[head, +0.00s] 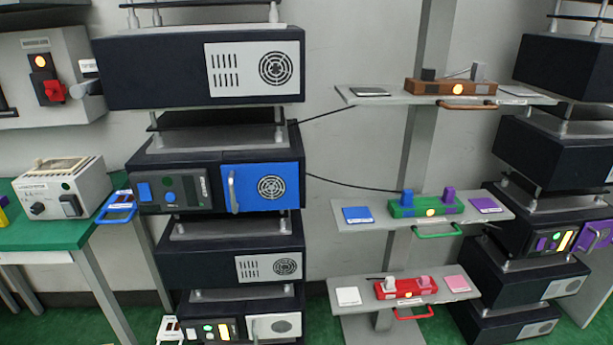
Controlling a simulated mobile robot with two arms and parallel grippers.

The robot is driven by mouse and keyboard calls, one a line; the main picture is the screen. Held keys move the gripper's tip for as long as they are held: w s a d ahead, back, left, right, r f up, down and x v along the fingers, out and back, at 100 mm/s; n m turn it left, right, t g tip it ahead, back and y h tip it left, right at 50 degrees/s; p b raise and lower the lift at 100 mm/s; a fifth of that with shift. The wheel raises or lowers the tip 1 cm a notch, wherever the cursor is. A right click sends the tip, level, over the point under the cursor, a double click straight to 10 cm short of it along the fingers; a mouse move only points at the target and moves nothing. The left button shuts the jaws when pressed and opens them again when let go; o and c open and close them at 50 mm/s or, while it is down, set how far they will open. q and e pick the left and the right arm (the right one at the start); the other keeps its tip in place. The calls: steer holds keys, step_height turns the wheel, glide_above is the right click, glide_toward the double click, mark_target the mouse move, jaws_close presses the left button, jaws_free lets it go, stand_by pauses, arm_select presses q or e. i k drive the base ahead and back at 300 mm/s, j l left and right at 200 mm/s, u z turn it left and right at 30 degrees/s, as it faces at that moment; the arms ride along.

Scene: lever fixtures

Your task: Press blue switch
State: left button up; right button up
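A blue switch (407,198) stands upright on the left end of a green box on the middle shelf of the stand at centre right. A purple switch (448,196) stands on the right end of the same green box (424,207), with a lit yellow lamp (430,212) on its front between them. A blue plate (357,214) lies left of the box and a purple plate (486,205) lies right of it. Neither of my grippers is in view.
A rack (200,70) with a blue door (262,187) stands left of the shelves. Another rack (545,145) stands at the right. Shelves with a brown box (450,87) and a red box (405,288) sit above and below. A green table (40,235) is at the left.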

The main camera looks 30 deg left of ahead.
mark_target(144, 189)
steer(key=u, duration=1.85)
